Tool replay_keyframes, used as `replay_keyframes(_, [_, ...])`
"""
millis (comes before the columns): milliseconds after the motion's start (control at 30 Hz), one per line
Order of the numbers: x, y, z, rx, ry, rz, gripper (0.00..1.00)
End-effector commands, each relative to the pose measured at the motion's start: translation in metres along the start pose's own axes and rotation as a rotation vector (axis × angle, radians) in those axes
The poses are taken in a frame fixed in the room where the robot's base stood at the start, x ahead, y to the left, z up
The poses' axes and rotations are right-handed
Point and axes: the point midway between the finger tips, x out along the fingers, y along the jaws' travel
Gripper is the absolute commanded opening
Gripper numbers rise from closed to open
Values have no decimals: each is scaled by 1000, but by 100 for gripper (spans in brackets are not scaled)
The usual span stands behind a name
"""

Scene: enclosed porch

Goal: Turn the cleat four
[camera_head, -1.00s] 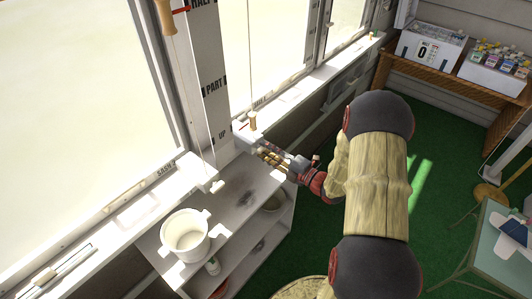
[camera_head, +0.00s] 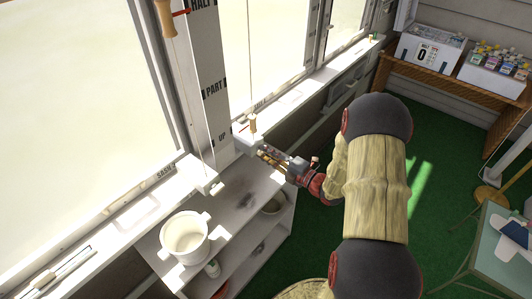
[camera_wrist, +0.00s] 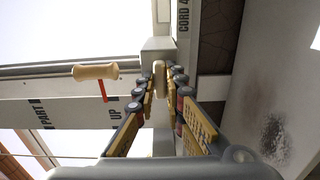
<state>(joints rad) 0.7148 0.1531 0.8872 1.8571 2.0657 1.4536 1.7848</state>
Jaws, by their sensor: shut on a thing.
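My gripper (camera_wrist: 159,88) is shut on a small pale cleat (camera_wrist: 159,72). The cleat stands out from a white block (camera_wrist: 157,50) on the window sill, close to a "CORD 4" label (camera_wrist: 183,18). In the head view my gripper (camera_head: 264,152) reaches the sill from the right. There the cleat is hidden or too small to tell from the block (camera_head: 243,136). A wooden cord handle (camera_wrist: 95,71) with a red mark hangs left of the fingers in the wrist view. A wooden handle also shows just above the gripper in the head view (camera_head: 253,123).
A post (camera_head: 213,90) marked HALF, PART and UP stands left of the gripper. A white shelf (camera_head: 232,197) with a white pot (camera_head: 186,237) stands below the sill. Green floor lies to the right, with a wooden bench (camera_head: 455,80) holding boxes behind.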

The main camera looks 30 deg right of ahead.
Motion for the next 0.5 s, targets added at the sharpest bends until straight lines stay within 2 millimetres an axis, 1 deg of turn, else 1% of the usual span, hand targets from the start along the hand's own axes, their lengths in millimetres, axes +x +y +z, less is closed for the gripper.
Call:
replay_keyframes(300, [0, -1, 0, -11, 0, -2, 0])
replay_keyframes(500, [0, 0, 0, -80, 0, -2, 0])
